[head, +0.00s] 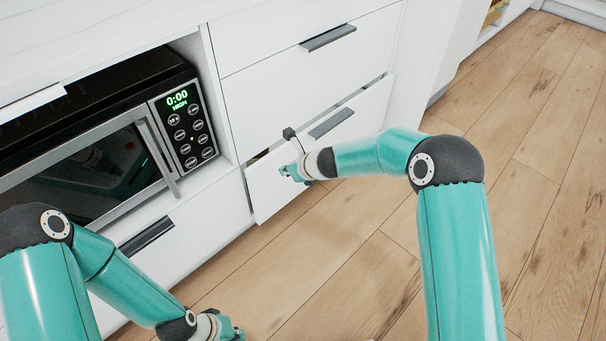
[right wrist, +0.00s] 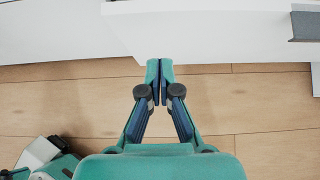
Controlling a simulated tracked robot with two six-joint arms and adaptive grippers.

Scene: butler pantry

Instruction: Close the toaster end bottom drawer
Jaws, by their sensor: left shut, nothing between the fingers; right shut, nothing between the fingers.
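The bottom drawer (head: 268,200) right of the microwave has a white front with a dark grey bar handle (head: 332,123). It stands slightly out, with a narrow gap along its top edge. In the right wrist view, a white front (right wrist: 220,38) and grey handle (right wrist: 305,25) show at the top. My right gripper (head: 284,172) is shut and empty in front of the drawer's left part. Its fingertips (right wrist: 160,66) overlap the lower edge of the white front; I cannot tell whether they touch. My left gripper (head: 238,334) is shut and empty, low over the floor at the bottom edge.
A black and silver microwave (head: 120,135) sits in a niche to the left, its display reading 0:00. A closed drawer (head: 305,65) is above the open one. Another drawer with a dark handle (head: 147,236) is below the microwave. The wooden floor (head: 510,180) to the right is clear.

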